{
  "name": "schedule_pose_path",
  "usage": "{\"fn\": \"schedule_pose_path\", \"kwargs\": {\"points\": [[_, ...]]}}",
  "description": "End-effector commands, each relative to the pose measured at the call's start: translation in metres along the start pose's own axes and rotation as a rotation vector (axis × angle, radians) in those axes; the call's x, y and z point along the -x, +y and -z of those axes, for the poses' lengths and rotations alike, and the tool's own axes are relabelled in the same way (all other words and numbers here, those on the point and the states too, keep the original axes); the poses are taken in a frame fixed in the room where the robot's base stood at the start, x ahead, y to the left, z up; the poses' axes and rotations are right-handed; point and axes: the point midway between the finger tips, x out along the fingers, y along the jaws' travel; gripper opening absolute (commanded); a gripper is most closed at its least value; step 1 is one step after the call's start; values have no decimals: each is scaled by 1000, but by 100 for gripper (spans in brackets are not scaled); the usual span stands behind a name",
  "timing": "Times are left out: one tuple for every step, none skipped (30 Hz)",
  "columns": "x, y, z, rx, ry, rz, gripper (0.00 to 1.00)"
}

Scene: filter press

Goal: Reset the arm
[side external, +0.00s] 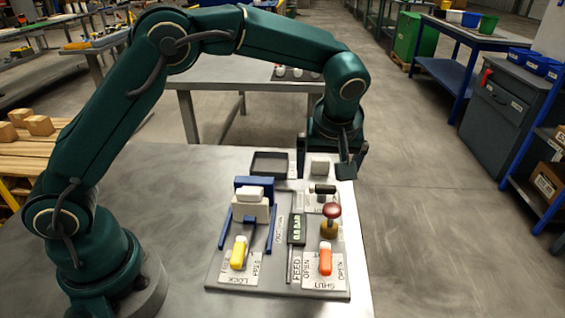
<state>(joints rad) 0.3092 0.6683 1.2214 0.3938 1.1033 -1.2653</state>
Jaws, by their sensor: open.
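My gripper (329,162) hangs from my green arm, pointing down over the far right part of the grey press board (262,284). Its jaws are open, one finger at the left and one at the right. A small white block (320,166) shows on the board between or behind the fingers; I cannot tell whether they touch it. The black-handled part (325,189) stands just in front of the gripper. The press's white block (250,194) sits in the blue frame (268,184), left of the gripper and apart from it.
Wooden blocks (39,125) lie far left. The table (180,190) is bare left of the board.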

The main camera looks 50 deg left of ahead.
Motion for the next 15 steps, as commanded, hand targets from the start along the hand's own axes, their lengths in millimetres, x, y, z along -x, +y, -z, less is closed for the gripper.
{"fn": "schedule_pose_path", "kwargs": {"points": [[0, 0, 0, 0, 0, 0, 100], [0, 0, 0, -1, 0, 0, 100], [0, 0, 0, -1, 0, 0, 100], [0, 0, 0, -1, 0, 0, 100], [0, 0, 0, -1, 0, 0, 100], [0, 0, 0, -1, 0, 0, 100], [0, 0, 0, 1, 0, 1, 100], [1, -1, 2, 5, 1, -1, 100], [4, -1, 5, 13, 6, -8, 100], [8, -1, 9, 22, 12, -18, 100], [13, -1, 14, 33, 20, -30, 100], [22, -3, 20, 49, 31, -47, 100], [29, -6, 25, 63, 38, -58, 100], [36, -10, 30, 78, 44, -68, 100], [47, -16, 34, 98, 49, -84, 100]]}}
